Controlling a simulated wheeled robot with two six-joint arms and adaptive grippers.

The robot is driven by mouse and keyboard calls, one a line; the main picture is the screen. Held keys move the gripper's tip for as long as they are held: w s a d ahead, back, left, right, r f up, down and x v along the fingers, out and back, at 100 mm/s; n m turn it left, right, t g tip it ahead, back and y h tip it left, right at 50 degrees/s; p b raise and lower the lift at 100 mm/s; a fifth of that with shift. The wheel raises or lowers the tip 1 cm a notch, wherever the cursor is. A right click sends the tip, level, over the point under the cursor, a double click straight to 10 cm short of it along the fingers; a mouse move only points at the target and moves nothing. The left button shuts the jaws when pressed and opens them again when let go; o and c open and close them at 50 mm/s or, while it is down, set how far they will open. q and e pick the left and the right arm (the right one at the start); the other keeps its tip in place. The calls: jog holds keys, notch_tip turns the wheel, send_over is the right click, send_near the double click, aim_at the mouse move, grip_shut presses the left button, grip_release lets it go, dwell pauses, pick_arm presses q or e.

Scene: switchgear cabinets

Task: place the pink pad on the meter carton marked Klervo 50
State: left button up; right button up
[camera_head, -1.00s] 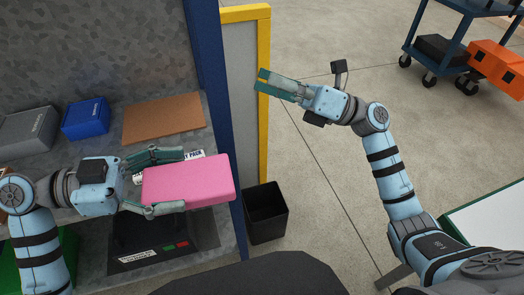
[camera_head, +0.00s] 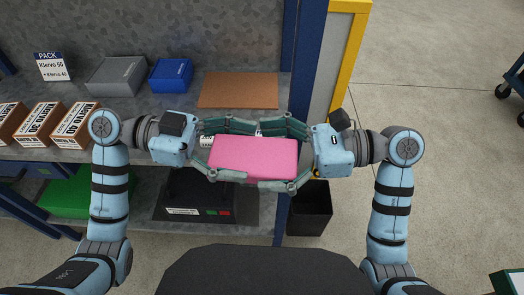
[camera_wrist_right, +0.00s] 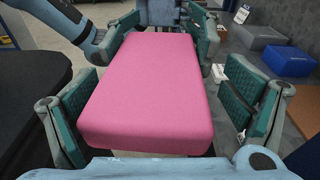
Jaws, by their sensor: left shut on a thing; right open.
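The pink pad (camera_head: 253,158) is held level in front of the shelf. My left gripper (camera_head: 236,154) is shut on the pink pad at its left end. My right gripper (camera_head: 276,154) is open, its fingers on either side of the pad's right end. In the right wrist view the pad (camera_wrist_right: 150,90) lies between these fingers, with gaps on both sides. Several brown-and-white meter cartons stand on the shelf at left, including a right one (camera_head: 75,125), a middle one (camera_head: 40,124) and a left one (camera_head: 10,121). Their markings are too small to read surely.
A sign (camera_head: 52,67) reads Klervo 50 + Klervo 40. A grey box (camera_head: 117,76), a blue box (camera_head: 171,75) and a brown board (camera_head: 238,90) lie on the shelf. A black device (camera_head: 190,200) and green crate (camera_head: 75,195) are below. A black bin (camera_head: 310,208) stands right.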

jog(key=shift+a, duration=0.55)
jog(key=c, duration=0.6)
jog(key=o, duration=0.6)
jog(key=shift+w, duration=0.1)
jog(key=shift+d, duration=0.15)
